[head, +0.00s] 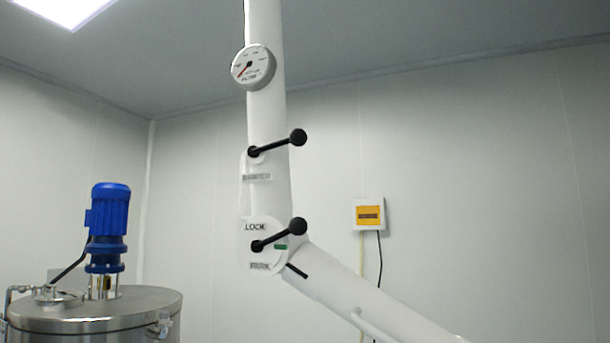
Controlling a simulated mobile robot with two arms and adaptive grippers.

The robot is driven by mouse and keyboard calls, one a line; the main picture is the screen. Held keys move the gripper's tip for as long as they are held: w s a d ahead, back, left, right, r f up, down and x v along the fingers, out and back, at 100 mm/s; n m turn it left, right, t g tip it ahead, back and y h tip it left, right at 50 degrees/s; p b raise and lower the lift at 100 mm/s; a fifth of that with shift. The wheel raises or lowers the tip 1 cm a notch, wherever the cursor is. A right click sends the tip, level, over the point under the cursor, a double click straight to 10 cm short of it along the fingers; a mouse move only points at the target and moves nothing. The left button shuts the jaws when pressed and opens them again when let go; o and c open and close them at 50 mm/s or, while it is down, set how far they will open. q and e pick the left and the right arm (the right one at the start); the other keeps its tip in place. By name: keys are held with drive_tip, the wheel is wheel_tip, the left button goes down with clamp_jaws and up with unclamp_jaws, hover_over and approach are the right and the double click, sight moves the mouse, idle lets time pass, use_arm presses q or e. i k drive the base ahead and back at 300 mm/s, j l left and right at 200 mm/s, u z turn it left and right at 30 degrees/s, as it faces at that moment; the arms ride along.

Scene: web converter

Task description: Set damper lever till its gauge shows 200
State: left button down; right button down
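The damper lever (277,146) is a black rod with a round knob, mounted on the white vertical pipe above a blurred label that seems to read DAMPER (257,177). It points right and slightly up. The round white gauge (254,68) sits higher on the same pipe. Its red needle points to the lower left; the scale numbers are too small to read. Neither of my grippers shows in the head view.
A second black lever (279,236) sits below, between LOCK and PARK labels. A white pipe (370,300) slopes down to the right. A steel tank (95,318) with a blue motor (108,215) stands at left. A yellow-fronted box (369,215) is on the back wall.

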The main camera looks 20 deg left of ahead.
sight(299, 137)
drive_tip(key=i+l+u, duration=0.2)
drive_tip(key=u, duration=0.15)
drive_tip(key=i+l+u, duration=0.35)
drive_tip(key=i+j, duration=0.05)
